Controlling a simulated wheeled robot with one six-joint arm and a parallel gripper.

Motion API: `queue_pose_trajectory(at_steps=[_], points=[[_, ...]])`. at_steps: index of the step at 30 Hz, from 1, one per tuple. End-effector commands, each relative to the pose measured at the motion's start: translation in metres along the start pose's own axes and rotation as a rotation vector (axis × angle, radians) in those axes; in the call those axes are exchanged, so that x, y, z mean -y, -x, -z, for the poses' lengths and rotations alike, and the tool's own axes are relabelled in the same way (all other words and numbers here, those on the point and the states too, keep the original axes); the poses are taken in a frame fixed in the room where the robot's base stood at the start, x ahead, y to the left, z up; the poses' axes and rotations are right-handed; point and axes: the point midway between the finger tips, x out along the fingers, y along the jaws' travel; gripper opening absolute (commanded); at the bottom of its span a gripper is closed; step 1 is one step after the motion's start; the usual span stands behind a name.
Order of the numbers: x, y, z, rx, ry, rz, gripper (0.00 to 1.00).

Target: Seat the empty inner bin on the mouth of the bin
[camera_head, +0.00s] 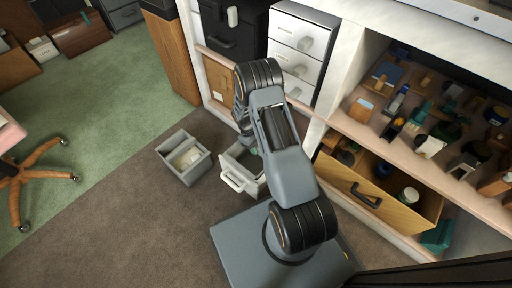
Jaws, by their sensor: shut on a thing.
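A pale bin (233,176) with a white front handle sits at the foot of the white cabinet, left of my arm's base. It looks like the inner bin, but I cannot be sure. Its right side and much of its inside are hidden by my arm; a bit of green shows there. My gripper (247,141) reaches down at its back and is shut, apparently on its rim, with the fingers mostly hidden. A grey bin (198,167) stands upright on the floor to the left, its mouth open, with cream-coloured things inside. The two bins are apart.
An open wooden drawer (405,202) juts out at the right, below a crowded shelf (390,148). White drawers (303,38) stand behind my arm. The brown carpet (130,220) left and in front of the grey bin is clear. A chair base (30,165) is far left.

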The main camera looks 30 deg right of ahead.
Motion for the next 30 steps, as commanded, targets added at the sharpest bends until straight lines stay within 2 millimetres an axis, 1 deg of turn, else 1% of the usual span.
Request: queue_pose_trajectory(at_steps=[14, 15, 23, 30], points=[[-0.0002, -0.0103, 0.0046, -0.001, 0.0, -0.001, 0.0], [-0.0002, -0.0095, 0.0042, -0.001, 0.0, -0.001, 0.31], [-0.0001, -0.0096, 0.0041, 0.0, 0.0, 0.0, 0.56], [0.0001, -0.0094, 0.0039, 0.0, 0.0, 0.0, 0.57]])
